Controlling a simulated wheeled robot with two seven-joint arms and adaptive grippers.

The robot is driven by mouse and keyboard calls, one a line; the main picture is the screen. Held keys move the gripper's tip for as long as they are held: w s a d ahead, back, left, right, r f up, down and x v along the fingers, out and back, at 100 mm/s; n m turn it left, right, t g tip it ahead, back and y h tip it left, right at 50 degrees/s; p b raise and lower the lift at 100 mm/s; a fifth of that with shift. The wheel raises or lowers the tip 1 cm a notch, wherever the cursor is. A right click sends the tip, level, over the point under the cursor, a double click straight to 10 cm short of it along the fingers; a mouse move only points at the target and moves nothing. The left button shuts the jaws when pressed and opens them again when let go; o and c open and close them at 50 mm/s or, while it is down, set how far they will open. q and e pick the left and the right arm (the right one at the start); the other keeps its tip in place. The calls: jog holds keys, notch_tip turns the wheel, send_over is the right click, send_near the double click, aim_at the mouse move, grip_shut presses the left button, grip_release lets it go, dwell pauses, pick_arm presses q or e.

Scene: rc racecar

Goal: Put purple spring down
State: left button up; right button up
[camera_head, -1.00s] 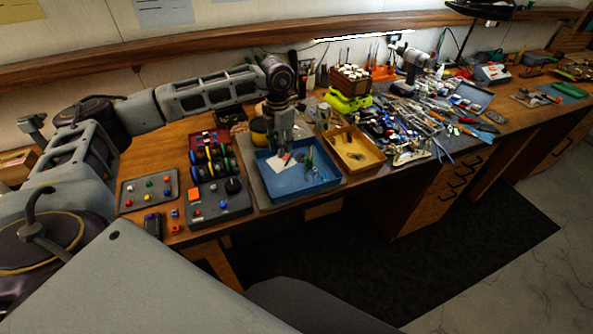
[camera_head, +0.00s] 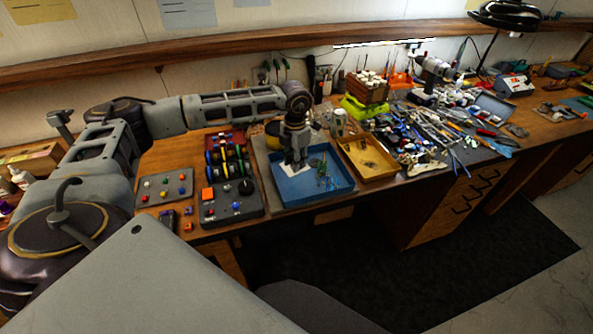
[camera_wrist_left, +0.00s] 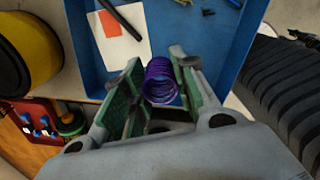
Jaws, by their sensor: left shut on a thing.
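The purple spring (camera_wrist_left: 160,82) is a small coil between the green-padded fingers of my left gripper (camera_wrist_left: 155,92). The gripper is shut on it. In the head view my left gripper (camera_head: 294,164) points down over the left part of the blue tray (camera_head: 315,197). The spring cannot be made out there. In the wrist view the blue tray (camera_wrist_left: 175,40) lies beyond the fingertips, and the spring overlaps its floor in the picture. I cannot tell whether the spring touches the tray. My right gripper is not in view.
The blue tray holds a white and red card (camera_wrist_left: 115,25) and several small tools. A yellow tray (camera_head: 370,162) stands to its right and a dark control box (camera_head: 225,207) to its left. A yellow and black spool (camera_wrist_left: 30,55) is close to the gripper. Tool clutter fills the bench further right.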

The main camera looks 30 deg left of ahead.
aim_at(295, 178)
pick_arm(q)
jog(key=shift+f, duration=0.85)
jog(key=shift+f, duration=0.1)
jog(key=shift+f+p, duration=0.45)
jog(key=shift+f, duration=1.35)
jog(key=shift+f, duration=0.1)
jog(key=o, duration=0.7)
jog(key=shift+o, duration=0.2)
